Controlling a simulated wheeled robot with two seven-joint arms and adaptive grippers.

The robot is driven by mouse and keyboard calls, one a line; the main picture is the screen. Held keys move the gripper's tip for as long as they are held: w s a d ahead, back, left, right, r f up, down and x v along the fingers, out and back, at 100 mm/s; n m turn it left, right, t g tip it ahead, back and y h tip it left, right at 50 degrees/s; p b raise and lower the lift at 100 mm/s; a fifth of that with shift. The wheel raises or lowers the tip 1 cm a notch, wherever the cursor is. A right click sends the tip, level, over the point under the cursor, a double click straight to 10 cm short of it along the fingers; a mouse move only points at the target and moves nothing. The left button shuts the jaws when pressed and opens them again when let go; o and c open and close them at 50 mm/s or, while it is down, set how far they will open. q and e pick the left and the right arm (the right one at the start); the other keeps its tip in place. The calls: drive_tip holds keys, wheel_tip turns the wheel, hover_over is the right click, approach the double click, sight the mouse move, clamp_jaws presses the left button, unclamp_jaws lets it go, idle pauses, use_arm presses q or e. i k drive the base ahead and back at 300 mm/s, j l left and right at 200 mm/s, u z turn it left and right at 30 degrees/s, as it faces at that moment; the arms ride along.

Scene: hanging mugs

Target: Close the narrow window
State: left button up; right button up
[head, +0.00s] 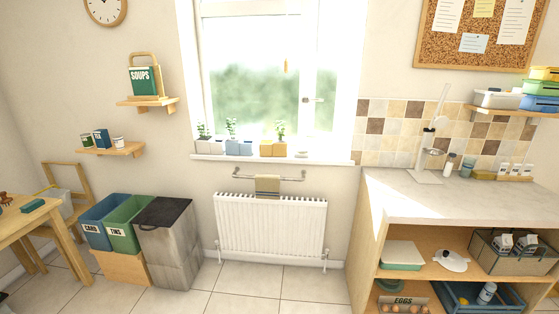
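The window (308,50) is in the upper middle of the head view, in a white frame. A wide pane (245,85) fills its left part. The narrow window (328,80) is the slim section at its right, with a pale, bright pane. A small handle (314,100) sits by the left side of the narrow window. I cannot tell from this distance whether the narrow window is ajar or flush with its frame. Neither of my grippers is in view.
Potted plants (232,140) and small pots line the windowsill (325,158). Below hang a towel rail (290,176) and a white radiator (270,225). A counter (480,197) stands at right, bins (122,232) at left. Tiled floor (245,290) lies clear in front of the radiator.

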sight(316, 3)
drive_tip(key=i, duration=1.6)
drive_tip(key=i+j+z, duration=0.1)
drive_tip(key=i+z, duration=0.25)
drive_tip(key=i, duration=0.2)
drive_tip(key=i+j+z, duration=0.35)
drive_tip(key=i, duration=0.2)
drive_tip(key=i+j+z, duration=0.35)
drive_tip(key=i, duration=0.2)
